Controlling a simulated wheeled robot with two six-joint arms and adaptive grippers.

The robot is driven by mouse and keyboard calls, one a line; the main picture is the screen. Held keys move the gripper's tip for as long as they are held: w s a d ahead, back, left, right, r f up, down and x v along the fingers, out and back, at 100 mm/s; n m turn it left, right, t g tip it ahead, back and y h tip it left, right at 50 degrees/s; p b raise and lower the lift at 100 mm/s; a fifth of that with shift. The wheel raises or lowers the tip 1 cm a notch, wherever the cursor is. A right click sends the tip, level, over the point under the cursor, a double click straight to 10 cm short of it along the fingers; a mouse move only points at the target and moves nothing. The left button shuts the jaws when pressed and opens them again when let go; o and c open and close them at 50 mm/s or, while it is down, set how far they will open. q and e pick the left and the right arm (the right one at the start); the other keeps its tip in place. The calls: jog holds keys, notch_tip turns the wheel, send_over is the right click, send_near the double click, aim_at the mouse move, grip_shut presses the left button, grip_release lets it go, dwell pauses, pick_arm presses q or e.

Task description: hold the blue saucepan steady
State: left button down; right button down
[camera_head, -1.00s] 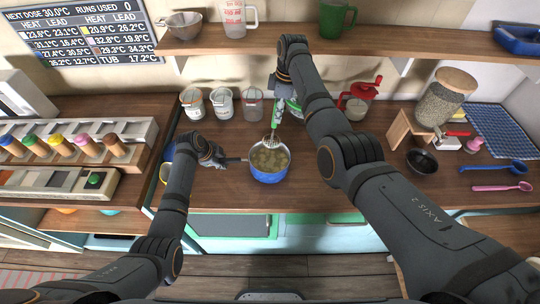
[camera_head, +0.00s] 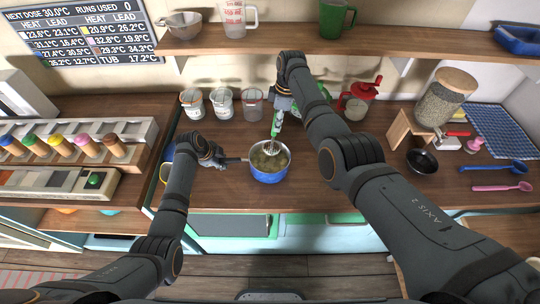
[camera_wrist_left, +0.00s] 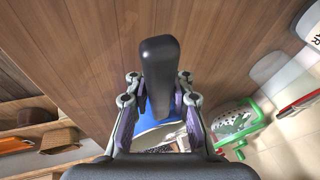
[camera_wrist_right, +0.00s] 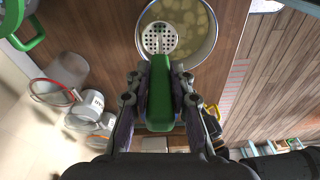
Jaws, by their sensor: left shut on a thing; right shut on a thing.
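The blue saucepan (camera_head: 270,177) stands on the wooden counter, holding yellowish lumps. My left gripper (camera_head: 216,158) is shut on its dark handle, left of the pan. The left wrist view shows the handle (camera_wrist_left: 160,75) between the fingers, with the blue pan side (camera_wrist_left: 150,128) partly hidden behind. My right gripper (camera_head: 280,108) is shut on the green handle (camera_wrist_right: 160,92) of a masher with a perforated metal head (camera_wrist_right: 159,38). The masher head is over or in the pan opening, at the side nearer the gripper; I cannot tell whether it touches the lumps.
Two white-labelled tubs (camera_head: 223,105) and a clear cup (camera_head: 252,104) stand behind the pan. The spice rack (camera_head: 80,145) is at left. A shelf (camera_head: 400,42) hangs above.

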jog(key=shift+r, duration=0.45)
